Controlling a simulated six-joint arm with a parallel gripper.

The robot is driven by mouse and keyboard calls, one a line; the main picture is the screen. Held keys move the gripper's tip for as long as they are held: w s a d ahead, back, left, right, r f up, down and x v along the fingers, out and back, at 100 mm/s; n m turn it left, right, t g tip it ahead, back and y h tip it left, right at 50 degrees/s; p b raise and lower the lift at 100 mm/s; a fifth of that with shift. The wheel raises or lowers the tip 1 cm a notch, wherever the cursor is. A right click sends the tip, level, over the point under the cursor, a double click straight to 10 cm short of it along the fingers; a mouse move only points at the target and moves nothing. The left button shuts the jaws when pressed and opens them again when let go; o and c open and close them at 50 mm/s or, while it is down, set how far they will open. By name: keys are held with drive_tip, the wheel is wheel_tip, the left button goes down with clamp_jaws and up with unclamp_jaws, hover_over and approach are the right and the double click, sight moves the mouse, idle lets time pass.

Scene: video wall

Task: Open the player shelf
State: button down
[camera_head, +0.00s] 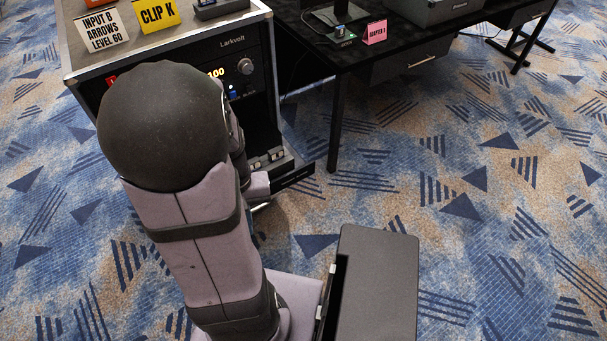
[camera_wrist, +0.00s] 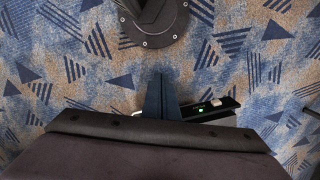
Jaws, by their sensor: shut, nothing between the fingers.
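The player shelf (camera_head: 293,178) sits low in the equipment rack (camera_head: 170,40). In the head view its dark front panel stands out to the right past the rack's front, and small light-coloured items show behind it. My arm covers the left part of the shelf. In the wrist view my gripper (camera_wrist: 161,82) shows as two dark fingers, shut together and empty. To their right is a dark unit with a green light (camera_wrist: 208,95); I cannot tell whether the fingers touch it.
A Larkvolt unit (camera_head: 233,42) with a knob and lit display is higher in the rack. Signs (camera_head: 102,30) and a small box (camera_head: 220,8) are on top. A black table (camera_head: 345,60) stands to the right. The patterned carpet (camera_head: 490,220) is clear at right.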

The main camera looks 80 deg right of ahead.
sight(305, 168)
drive_tip(key=s+d+f+m+t+h+b, duration=0.1)
drive_tip(key=s+d+f+m+b, duration=0.3)
drive_tip(key=s+d+m, duration=0.8)
drive_tip(key=d+r+m+h, duration=0.1)
drive_tip(key=d+m, duration=0.3)
drive_tip(key=m, duration=0.5)
drive_tip(key=d+r+m+t+h, duration=0.1)
drive_tip(key=d+r+m, duration=0.2)
drive_tip(key=m, duration=0.7)
drive_tip(key=shift+s+d+r+m, duration=0.3)
drive_tip(key=shift+d+r, duration=0.05)
drive_tip(key=shift+d, duration=0.55)
drive_tip(key=shift+f, duration=0.1)
drive_tip(key=shift+w+d+f, duration=0.75)
drive_tip(key=shift+f, duration=0.85)
drive_tip(key=shift+w+d+f, duration=0.75)
drive_tip(key=shift+w+f, duration=0.05)
drive_tip(key=shift+f, duration=0.75)
drive_tip(key=shift+w+d+f, duration=0.75)
drive_tip(key=shift+f, duration=0.85)
